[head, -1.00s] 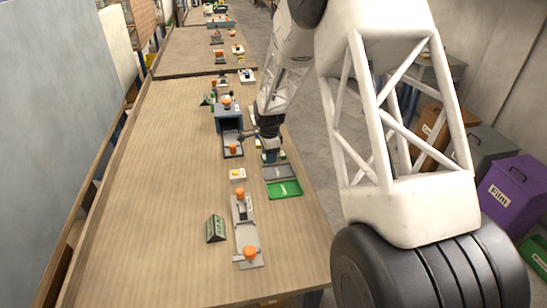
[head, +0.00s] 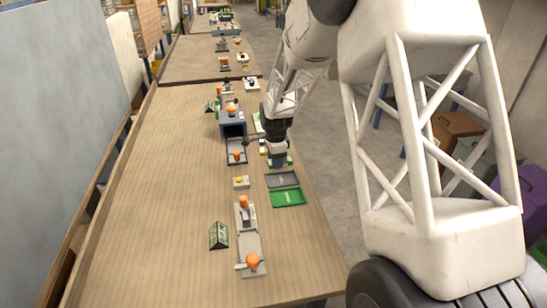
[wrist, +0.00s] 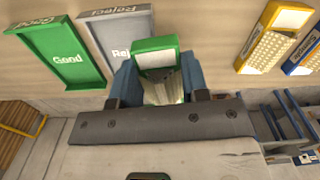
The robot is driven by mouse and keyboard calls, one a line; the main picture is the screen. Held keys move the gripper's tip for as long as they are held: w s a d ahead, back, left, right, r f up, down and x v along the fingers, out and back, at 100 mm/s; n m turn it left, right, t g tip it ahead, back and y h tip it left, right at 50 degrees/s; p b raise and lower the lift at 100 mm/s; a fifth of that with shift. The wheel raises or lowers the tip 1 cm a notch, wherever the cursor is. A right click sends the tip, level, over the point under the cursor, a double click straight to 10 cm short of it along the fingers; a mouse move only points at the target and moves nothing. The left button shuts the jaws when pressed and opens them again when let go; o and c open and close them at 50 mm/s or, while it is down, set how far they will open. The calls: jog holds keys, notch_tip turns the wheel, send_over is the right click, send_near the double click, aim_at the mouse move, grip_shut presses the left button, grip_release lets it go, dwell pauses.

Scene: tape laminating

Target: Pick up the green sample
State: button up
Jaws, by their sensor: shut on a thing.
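The green sample (wrist: 157,57), a green-framed block with a pale face, is between the two blue fingers of my gripper (wrist: 158,88) in the wrist view. The fingers press on its left and right sides, and its lower part is hidden by the gripper body. In the head view my gripper (head: 279,153) is low at the table's right side, behind the grey tray. Only a little green shows under it there. I cannot tell whether the sample touches the table.
In the wrist view the green Good tray (wrist: 88,78) and grey Reject tray (wrist: 97,24) lie to the left. A yellow sample (wrist: 270,42) and a blue sample (wrist: 297,66) lie to the right. A press with orange knobs (head: 247,232) stands nearer. The table's left side is clear.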

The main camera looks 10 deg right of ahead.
aim_at(236, 149)
jog(key=s, duration=0.8)
jog(key=s+r, duration=0.1)
jog(key=s, duration=0.3)
jog(key=shift+s+d+r, duration=0.1)
jog(key=shift+s+d, duration=0.05)
dwell(0.4)
jog(key=w+a+n, duration=0.1)
jog(key=w+n, duration=0.1)
jog(key=w, duration=0.3)
jog(key=w+a+r+n, duration=0.1)
jog(key=w+a+n, duration=0.1)
jog(key=w, duration=0.3)
jog(key=w+a+r+n, duration=0.1)
jog(key=w+a+n, duration=0.1)
jog(key=w+n, duration=0.2)
jog(key=shift+w+a, duration=0.25)
jog(key=shift+w, duration=0.15)
jog(key=w+a+n, duration=0.2)
jog(key=w+n, duration=0.1)
jog(key=w, duration=0.1)
jog(key=w+a+r+n, duration=0.1)
jog(key=w+a+n, duration=0.2)
jog(key=w, duration=0.2)
jog(key=w+a+n, duration=0.2)
jog(key=w, duration=0.2)
jog(key=shift+w+a+r+n, duration=0.15)
jog(key=shift+w+a+n, duration=0.25)
jog(key=shift+f, duration=0.25)
jog(key=shift+f, duration=2.5)
jog(key=shift+f, duration=0.75)
